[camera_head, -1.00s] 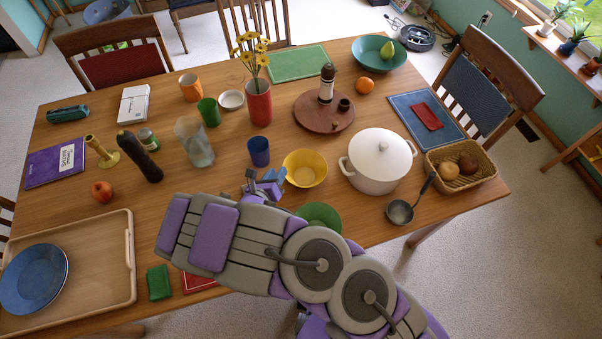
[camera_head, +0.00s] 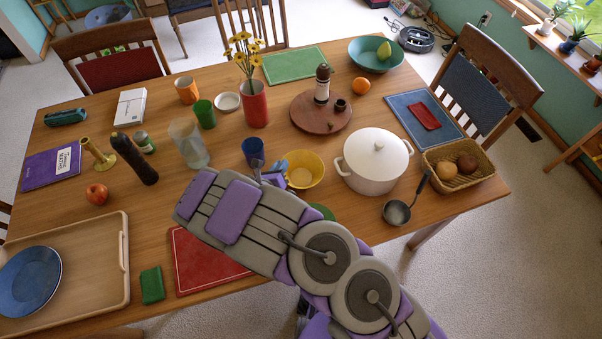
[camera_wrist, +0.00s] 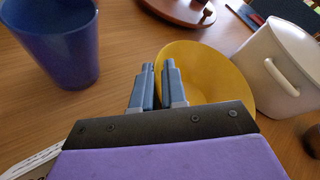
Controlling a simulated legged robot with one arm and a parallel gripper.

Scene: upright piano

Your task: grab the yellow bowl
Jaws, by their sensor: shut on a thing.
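The yellow bowl (camera_head: 304,168) stands on the wooden table between the blue cup and the white pot. In the wrist view the bowl (camera_wrist: 207,70) is right in front of my gripper (camera_wrist: 160,80), its left rim between the two grey-blue fingers. In the head view my gripper (camera_head: 268,176) is at the bowl's left side, partly hidden by my arm. The fingers are close together and shut on the bowl's rim. The bowl looks upright or only slightly tilted; I cannot tell whether it is lifted.
The blue cup (camera_head: 253,152) is just left of the bowl, and the white pot (camera_head: 376,165) is close on its right. A green bowl (camera_head: 321,212) is partly hidden behind my arm. A red mat (camera_head: 205,262) lies at the front.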

